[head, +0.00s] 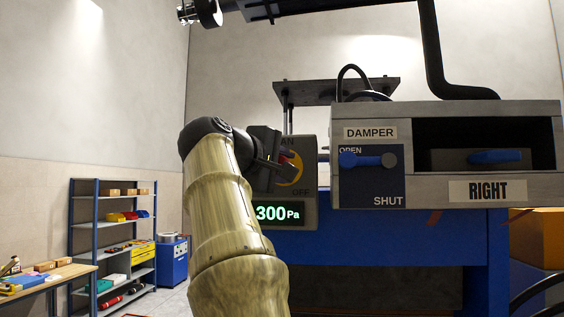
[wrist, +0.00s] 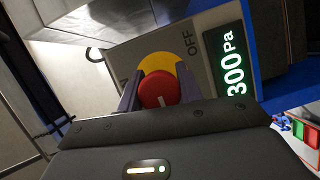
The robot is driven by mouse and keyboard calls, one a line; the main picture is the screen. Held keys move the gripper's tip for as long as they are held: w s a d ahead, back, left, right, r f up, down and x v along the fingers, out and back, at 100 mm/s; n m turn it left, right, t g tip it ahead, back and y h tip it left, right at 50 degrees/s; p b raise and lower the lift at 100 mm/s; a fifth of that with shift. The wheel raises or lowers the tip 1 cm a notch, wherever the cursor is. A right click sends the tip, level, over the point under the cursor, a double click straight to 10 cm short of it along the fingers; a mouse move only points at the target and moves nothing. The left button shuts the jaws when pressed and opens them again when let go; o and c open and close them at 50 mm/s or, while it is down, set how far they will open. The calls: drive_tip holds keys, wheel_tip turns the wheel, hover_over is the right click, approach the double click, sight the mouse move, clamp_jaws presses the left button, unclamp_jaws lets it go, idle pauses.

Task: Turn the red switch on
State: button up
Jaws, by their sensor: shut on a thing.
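The red switch (wrist: 157,90) is a round red knob on a yellow disc, on a grey box with ON/OFF lettering, seen in the wrist view. My gripper (wrist: 158,88) has a finger on each side of the knob and is shut on it. A white mark on the knob's face points down in that view. In the head view my gripper (head: 284,160) is at the front of the grey switch box (head: 305,215) and hides most of the knob. The yellow disc (head: 296,168) shows behind it. The display below reads 300 Pa (head: 277,214).
A damper panel (head: 372,180) with a blue handle (head: 368,160) sits just right of the switch box. A recess with another blue handle (head: 494,157) is further right, above a "RIGHT" label. Shelves (head: 114,225) and a workbench (head: 45,278) stand far left.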

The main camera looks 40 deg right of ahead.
drive_tip(key=shift+f, duration=0.15)
idle(0.3)
drive_tip(key=o, duration=1)
drive_tip(key=shift+d, duration=0.1)
drive_tip(key=b+v, duration=0.2)
drive_tip(key=v, duration=1.5)
drive_tip(key=shift+s+r, duration=0.15)
drive_tip(key=shift+r, duration=0.05)
